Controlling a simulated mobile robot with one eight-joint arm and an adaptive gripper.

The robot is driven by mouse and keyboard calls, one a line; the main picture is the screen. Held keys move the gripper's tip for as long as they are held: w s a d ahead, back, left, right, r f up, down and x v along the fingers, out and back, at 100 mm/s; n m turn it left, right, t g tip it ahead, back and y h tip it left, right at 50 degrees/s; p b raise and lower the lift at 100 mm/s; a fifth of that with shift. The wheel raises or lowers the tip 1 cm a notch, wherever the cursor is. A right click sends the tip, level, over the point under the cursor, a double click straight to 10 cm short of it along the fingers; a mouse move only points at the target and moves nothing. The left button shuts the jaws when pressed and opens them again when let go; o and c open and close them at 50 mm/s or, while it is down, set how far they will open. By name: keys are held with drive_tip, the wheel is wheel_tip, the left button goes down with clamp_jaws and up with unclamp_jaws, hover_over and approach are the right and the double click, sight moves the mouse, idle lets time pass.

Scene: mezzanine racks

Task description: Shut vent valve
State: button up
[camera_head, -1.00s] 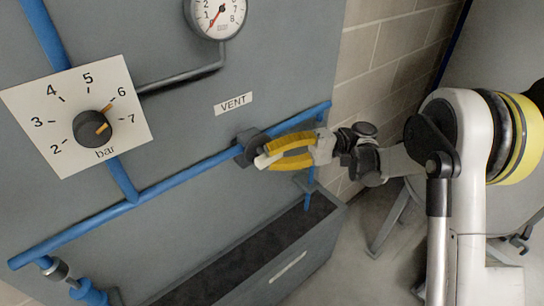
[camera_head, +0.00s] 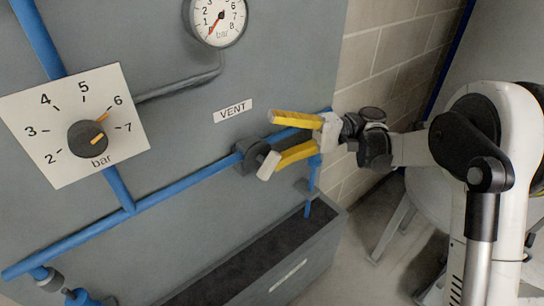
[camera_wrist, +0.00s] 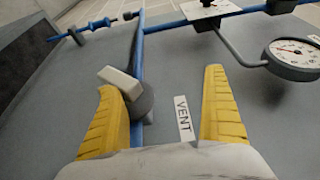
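The vent valve (camera_head: 250,155) is a dark grey round body on the blue pipe, below the VENT label (camera_head: 233,110). Its off-white handle (camera_head: 268,166) sticks out toward me. In the wrist view the handle (camera_wrist: 121,83) lies at an angle, slanting across the line of the pipe. My gripper (camera_head: 277,140) has two yellow fingers spread wide, with nothing between them in its grip. The lower finger's tip is close to the handle; in the wrist view this is the left finger. I cannot tell whether they touch.
A dial knob (camera_head: 88,139) on a white plate, pointing near 6, is at left. A round pressure gauge (camera_head: 217,20) is above, its needle near the low end. The blue pipe (camera_head: 185,182) runs along the grey panel. A grey trough (camera_head: 290,262) stands below.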

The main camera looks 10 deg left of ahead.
drive_tip(key=r, duration=0.2)
drive_tip(key=s+r, duration=0.1)
drive_tip(key=r, duration=0.1)
drive_tip(key=shift+a+r, duration=0.1)
drive_tip(key=shift+r, duration=0.15)
drive_tip(key=shift+w, duration=0.1)
drive_tip(key=shift+d+r, duration=0.2)
drive_tip(key=shift+r, duration=0.05)
drive_tip(key=shift+r+p, duration=0.35)
drive_tip(key=shift+p, duration=0.1)
drive_tip(key=shift+c, duration=1.1)
drive_tip(key=shift+s+r, duration=0.4)
drive_tip(key=shift+s, duration=0.1)
drive_tip(key=c, duration=0.5)
wheel_tip(320, 180, up, 9)
drive_tip(key=p, duration=0.7)
hover_over(272, 154)
drive_tip(key=s+d, duration=0.3)
drive_tip(key=d, duration=0.1)
drive_tip(key=shift+r, duration=0.2)
